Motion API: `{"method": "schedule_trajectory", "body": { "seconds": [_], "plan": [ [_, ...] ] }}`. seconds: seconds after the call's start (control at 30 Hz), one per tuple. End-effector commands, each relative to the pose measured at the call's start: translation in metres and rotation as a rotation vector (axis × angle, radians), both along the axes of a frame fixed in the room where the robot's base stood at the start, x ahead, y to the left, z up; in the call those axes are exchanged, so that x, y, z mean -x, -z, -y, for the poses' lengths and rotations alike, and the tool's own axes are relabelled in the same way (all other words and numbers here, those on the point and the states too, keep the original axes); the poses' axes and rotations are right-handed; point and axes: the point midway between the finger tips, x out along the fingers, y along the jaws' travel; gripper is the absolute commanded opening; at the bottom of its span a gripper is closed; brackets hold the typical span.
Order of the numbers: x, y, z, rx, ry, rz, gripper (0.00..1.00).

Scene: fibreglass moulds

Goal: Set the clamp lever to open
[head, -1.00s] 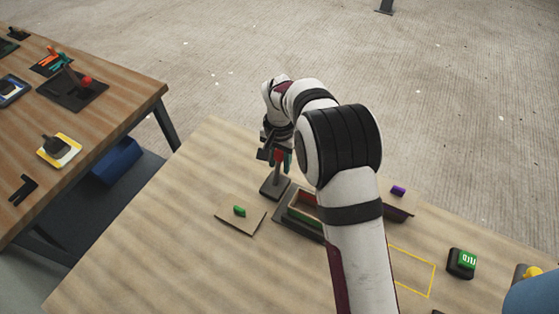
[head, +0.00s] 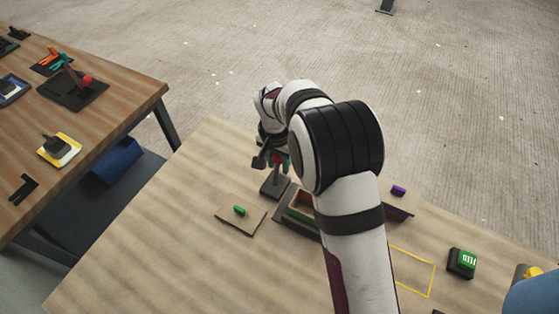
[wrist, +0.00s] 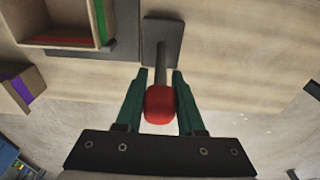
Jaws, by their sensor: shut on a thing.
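The clamp lever has a red knob (wrist: 160,104) on a grey stem, rising from a dark base plate (wrist: 162,42) in the wrist view. In the head view its base plate (head: 275,188) sits on the near table, behind the open-topped box. My gripper (wrist: 160,78) has green fingers on both sides of the knob and is shut on it. In the head view my gripper (head: 277,160) is over the base, and the knob is largely hidden by the fingers and wrist. Any marks for the lever's positions cannot be made out.
A box with red and green inner walls (head: 302,208) stands beside the lever base. A flat board with a green piece (head: 239,210) lies to the left. A purple piece (head: 398,190) and a green-topped block (head: 462,262) are to the right. Another table (head: 120,90) stands at left.

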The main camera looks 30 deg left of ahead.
Motion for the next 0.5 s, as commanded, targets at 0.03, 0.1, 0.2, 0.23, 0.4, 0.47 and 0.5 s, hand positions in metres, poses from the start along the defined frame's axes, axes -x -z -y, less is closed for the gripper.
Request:
{"method": "schedule_trajectory", "body": {
  "seconds": [0.03, 0.1, 0.2, 0.23, 0.4, 0.47, 0.5],
  "plan": [
    [0.003, -0.002, 0.0, 0.0, -0.005, 0.03, 0.0],
    [0.007, -0.003, 0.0, -0.001, -0.005, 0.082, 0.0],
    [0.013, -0.003, -0.001, 0.0, -0.01, 0.167, 0.0],
    [0.015, -0.004, -0.001, -0.001, -0.008, 0.182, 0.0],
    [0.025, -0.003, -0.001, -0.001, -0.003, 0.175, 0.0],
    [0.029, -0.003, -0.001, 0.0, -0.002, 0.174, 0.0],
    [0.032, -0.002, -0.001, 0.0, -0.002, 0.174, 0.0]
  ]
}}
